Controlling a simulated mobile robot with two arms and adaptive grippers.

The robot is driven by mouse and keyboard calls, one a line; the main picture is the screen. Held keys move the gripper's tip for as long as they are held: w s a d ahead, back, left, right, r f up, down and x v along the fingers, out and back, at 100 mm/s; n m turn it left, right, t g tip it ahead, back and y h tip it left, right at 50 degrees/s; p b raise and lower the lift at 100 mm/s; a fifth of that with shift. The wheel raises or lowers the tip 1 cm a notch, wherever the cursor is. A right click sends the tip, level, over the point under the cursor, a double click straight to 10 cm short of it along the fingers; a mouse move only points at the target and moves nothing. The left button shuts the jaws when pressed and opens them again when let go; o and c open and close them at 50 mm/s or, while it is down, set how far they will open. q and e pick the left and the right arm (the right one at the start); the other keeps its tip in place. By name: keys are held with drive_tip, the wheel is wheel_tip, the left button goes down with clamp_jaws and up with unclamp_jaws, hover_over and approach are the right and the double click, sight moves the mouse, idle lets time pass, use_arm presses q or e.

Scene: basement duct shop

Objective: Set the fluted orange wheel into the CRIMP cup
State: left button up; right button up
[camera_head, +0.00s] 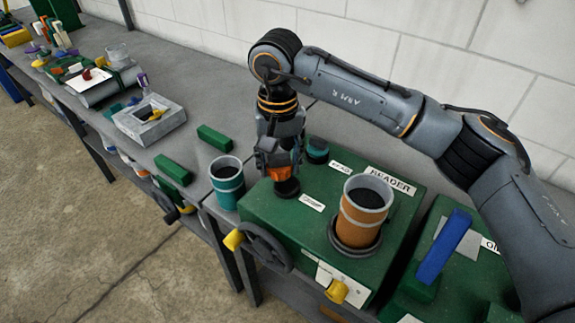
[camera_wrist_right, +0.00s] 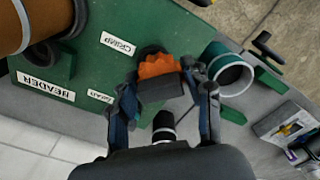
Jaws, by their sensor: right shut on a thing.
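The fluted orange wheel (camera_head: 282,174) is between the fingers of my right gripper (camera_head: 279,160), which is shut on it. It also shows in the wrist view (camera_wrist_right: 158,67), gripped at the fingertips, its toothed edge outward. The dark CRIMP cup (camera_head: 287,189) stands on the green machine beside the CRIMP label (camera_head: 312,202). In the head view the wheel is right above the cup; I cannot tell whether they touch. In the wrist view the dark cup (camera_wrist_right: 150,50) is partly hidden behind the wheel. My left gripper is not in view.
The green machine (camera_head: 270,215) carries an orange canister (camera_head: 364,210) in a dark ring, near the READER-like label. A teal-topped cup (camera_head: 317,150) stands behind my gripper. A teal canister (camera_head: 227,182) stands left of the machine. A handwheel (camera_head: 264,246) sticks out in front.

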sight(287, 165)
drive_tip(key=shift+w+d+f, duration=0.2)
drive_tip(key=shift+w+f, duration=0.15)
drive_tip(key=shift+f, duration=0.1)
drive_tip(key=shift+w+d+f, duration=0.2)
drive_tip(key=shift+w+f, duration=0.15)
drive_tip(key=shift+f, duration=0.1)
drive_tip(key=shift+w+d+f+p, duration=0.3)
drive_tip(key=shift+f+p, duration=0.2)
drive_tip(key=shift+p, duration=0.05)
wheel_tip(287, 165, down, 3)
drive_tip(key=shift+w+r+p, duration=0.1)
drive_tip(key=shift+p, duration=1.1)
drive_tip(key=shift+f, duration=0.25)
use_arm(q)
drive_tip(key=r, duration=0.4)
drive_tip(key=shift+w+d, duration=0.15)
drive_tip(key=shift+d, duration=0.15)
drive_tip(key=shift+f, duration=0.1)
use_arm(e)
drive_tip(key=shift+f, duration=0.1)
drive_tip(key=shift+f+b, duration=0.15)
drive_tip(key=shift+b, duration=0.2)
drive_tip(key=o, duration=1.2)
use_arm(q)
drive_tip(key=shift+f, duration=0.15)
